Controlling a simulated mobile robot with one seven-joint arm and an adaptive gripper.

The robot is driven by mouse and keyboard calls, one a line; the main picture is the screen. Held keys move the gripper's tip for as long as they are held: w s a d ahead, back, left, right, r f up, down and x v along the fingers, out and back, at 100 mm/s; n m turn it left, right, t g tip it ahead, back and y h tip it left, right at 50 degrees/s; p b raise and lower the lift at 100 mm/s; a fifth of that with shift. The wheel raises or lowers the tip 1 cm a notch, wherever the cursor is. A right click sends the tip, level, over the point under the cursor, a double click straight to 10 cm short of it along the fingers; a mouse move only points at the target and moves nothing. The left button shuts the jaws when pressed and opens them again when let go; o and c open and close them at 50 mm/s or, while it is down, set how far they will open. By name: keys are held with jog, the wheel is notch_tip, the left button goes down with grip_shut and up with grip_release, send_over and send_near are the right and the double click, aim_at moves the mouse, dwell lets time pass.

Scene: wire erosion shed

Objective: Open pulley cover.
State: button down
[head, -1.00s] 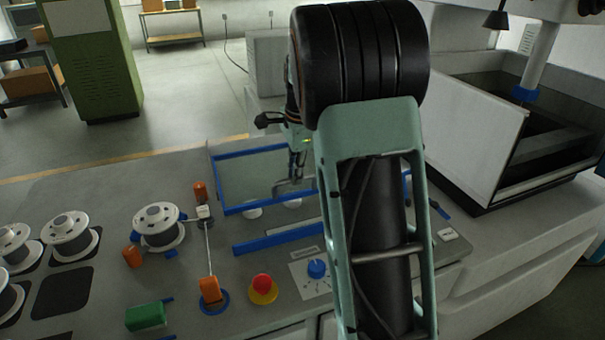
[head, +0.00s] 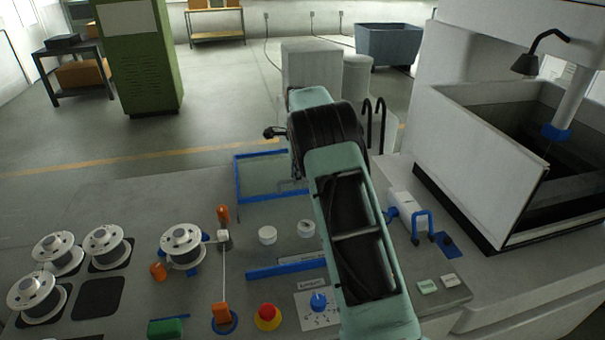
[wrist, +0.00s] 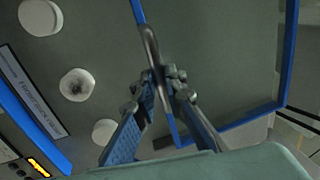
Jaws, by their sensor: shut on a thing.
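The pulley cover (head: 238,180) is a clear panel in a blue frame at the back of the bench in the head view. It stands raised and tilted, clear of the white pulleys (head: 267,235) in front of it. In the wrist view its blue frame (wrist: 289,50) fills the right side, and a grey metal handle (wrist: 149,42) sticks out near its left edge. My gripper (wrist: 163,76) is shut on this handle. In the head view my arm hides the gripper and part of the cover. Several white pulleys (wrist: 77,84) lie exposed at left in the wrist view.
White wire spools (head: 182,243), a red stop button (head: 267,317) and a blue knob (head: 318,300) occupy the bench's left and front. A white-walled machine tank (head: 480,160) stands at right. Open floor lies behind the bench.

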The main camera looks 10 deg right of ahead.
jog(key=shift+w+r, duration=0.2)
jog(key=shift+w, duration=0.1)
jog(key=c, duration=2)
grip_release()
jog(key=shift+w+f, duration=0.1)
jog(key=shift+w, duration=0.05)
jog(key=shift+o, duration=0.2)
notch_tip(320, 180, up, 12)
jog(key=s, duration=0.2)
jog(key=shift+s, duration=0.3)
